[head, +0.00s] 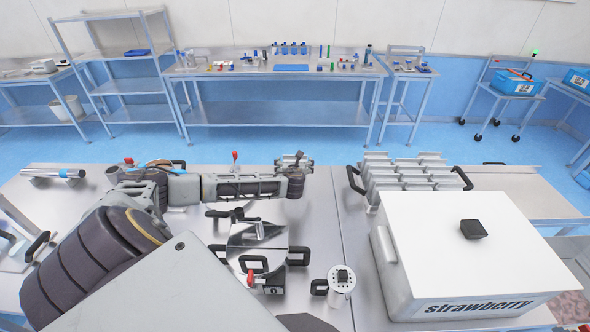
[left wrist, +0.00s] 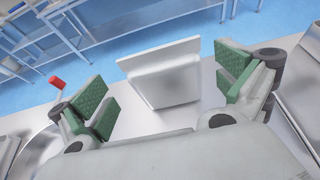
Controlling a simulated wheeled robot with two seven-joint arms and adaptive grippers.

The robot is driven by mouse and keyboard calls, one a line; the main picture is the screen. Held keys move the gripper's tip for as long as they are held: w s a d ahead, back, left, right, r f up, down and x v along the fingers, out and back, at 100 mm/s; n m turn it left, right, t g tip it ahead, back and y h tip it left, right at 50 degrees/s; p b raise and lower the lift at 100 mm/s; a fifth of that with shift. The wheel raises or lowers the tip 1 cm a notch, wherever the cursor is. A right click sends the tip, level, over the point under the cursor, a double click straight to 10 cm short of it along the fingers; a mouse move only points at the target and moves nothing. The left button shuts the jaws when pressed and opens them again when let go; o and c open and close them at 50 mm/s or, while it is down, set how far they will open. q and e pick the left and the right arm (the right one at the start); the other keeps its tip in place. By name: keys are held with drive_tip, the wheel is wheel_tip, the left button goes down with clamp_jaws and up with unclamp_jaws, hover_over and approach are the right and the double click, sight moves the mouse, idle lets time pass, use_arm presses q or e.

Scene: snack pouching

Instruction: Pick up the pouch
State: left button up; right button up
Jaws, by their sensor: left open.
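My left gripper (left wrist: 167,86) is open in the left wrist view, with green-padded fingers spread wide apart. A pale grey, flat-sided object (left wrist: 165,72) shows in the gap between the fingers, touching neither pad in the picture. My right gripper is not in view.
A white box marked strawberry (head: 465,245) stands at the right, with a metal rack of channels (head: 410,172) behind it. A silver cylinder with a handle (head: 341,286) and a shiny metal device (head: 257,237) stand near the middle. A metal table (head: 325,218) bears them.

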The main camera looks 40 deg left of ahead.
sight(295, 159)
use_arm(q)
drive_tip(key=shift+w+a+p, duration=0.5)
drive_tip(key=shift+w+a, duration=0.4)
drive_tip(key=shift+w, duration=0.3)
drive_tip(key=shift+x, duration=1.1)
drive_tip(key=c, duration=0.9)
drive_tip(key=shift+c, duration=0.2)
drive_tip(key=shift+r+b, duration=0.55)
drive_tip(key=shift+r, duration=4.4)
